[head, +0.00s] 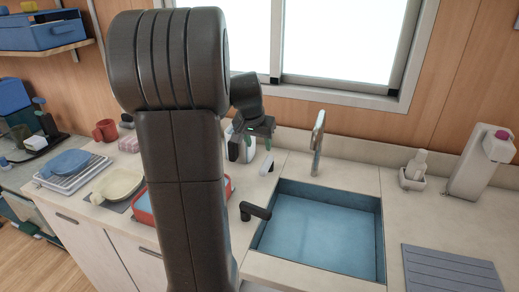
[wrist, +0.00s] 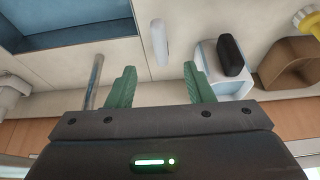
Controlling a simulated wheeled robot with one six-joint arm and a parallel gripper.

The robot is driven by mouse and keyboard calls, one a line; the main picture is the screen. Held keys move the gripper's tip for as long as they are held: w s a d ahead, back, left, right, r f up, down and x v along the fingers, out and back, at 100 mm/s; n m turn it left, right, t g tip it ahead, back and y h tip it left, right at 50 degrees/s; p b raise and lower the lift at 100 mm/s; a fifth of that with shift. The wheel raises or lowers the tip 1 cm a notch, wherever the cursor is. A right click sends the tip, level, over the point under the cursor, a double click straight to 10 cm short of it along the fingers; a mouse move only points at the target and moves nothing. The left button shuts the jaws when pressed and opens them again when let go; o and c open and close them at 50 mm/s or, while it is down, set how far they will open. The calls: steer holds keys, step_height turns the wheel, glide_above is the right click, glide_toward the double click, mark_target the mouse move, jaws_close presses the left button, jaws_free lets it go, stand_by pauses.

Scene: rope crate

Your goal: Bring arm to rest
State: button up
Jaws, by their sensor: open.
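My gripper (head: 258,140) is at the back of the counter, left of the faucet, at the end of my raised dark arm. In the wrist view my gripper (wrist: 159,75) shows two green fingers spread wide, with nothing between them. A small white oblong object (wrist: 160,42) lies beyond the fingertips, apart from them; it also shows in the head view (head: 267,165). A white and blue container (wrist: 207,58) with a black item on it is beside the right finger. My arm hides part of the counter in the head view.
The blue sink (head: 325,235) and faucet (head: 318,135) are right of my arm. A red tray (head: 143,212), a pale dish (head: 120,184), a blue dish (head: 65,163) and a red mug (head: 105,130) are on the left. A dispenser (head: 482,165) stands at right. The window is behind.

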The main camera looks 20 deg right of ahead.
mark_target(264, 166)
stand_by(0.4)
steer(key=p+x, duration=0.1)
steer(key=x, duration=1.2)
steer(key=shift+d+f, duration=0.1)
steer(key=shift+f, duration=0.25)
steer(key=shift+r, duration=0.1)
